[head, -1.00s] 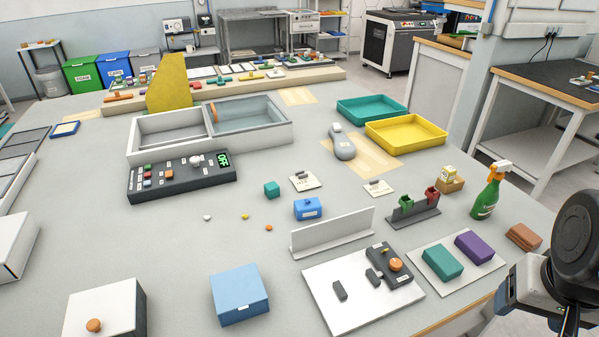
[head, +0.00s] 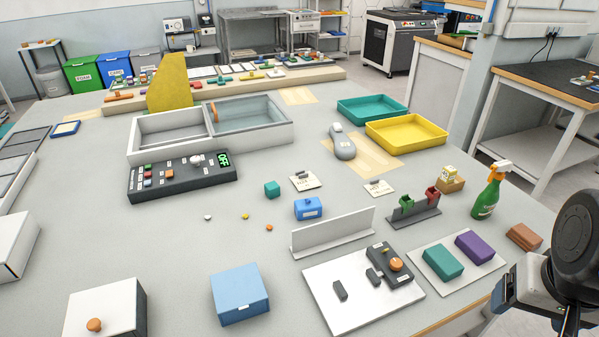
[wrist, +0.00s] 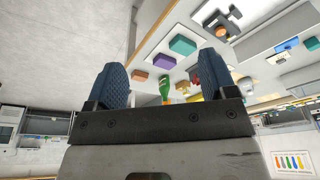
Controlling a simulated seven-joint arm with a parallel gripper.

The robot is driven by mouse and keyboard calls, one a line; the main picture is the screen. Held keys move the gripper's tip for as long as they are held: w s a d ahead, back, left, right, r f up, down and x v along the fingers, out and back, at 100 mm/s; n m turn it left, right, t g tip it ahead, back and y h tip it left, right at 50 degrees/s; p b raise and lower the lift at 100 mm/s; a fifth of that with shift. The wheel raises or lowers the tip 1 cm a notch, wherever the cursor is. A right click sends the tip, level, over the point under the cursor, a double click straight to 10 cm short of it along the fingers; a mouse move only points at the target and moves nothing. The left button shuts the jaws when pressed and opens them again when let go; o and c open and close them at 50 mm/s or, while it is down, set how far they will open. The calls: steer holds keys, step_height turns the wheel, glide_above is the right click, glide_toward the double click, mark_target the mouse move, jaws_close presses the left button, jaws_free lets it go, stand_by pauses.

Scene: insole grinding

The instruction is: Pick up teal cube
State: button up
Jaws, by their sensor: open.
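The teal cube (head: 272,189) is small and rests on the grey table in the head view, left of the blue box with a white label (head: 308,208). My gripper (head: 548,320) is at the lower right of the head view, far from the cube and off the table's right front edge. In the wrist view my gripper (wrist: 170,88) shows two blue ribbed fingers wide apart with nothing held between them. I cannot make out the teal cube for certain in the wrist view.
A larger teal block (head: 442,262) and a purple block (head: 475,246) lie on a white mat near my gripper. A white upright panel (head: 335,234), a spray bottle (head: 488,195) and a black control panel (head: 180,180) stand around. Table left of the cube is mostly clear.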

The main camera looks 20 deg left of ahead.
steer(key=w+a+r+m+y, duration=0.2)
steer(key=w+a+m+y, duration=0.4)
steer(key=w+a, duration=1.35)
steer(key=m+t+y, duration=0.5)
steer(key=m, duration=1.4)
glide_above(274, 188)
step_height(274, 188, down, 24)
steer(key=shift+w+d, duration=0.1)
steer(key=shift+f, duration=0.15)
steer(key=shift+f, duration=1.7)
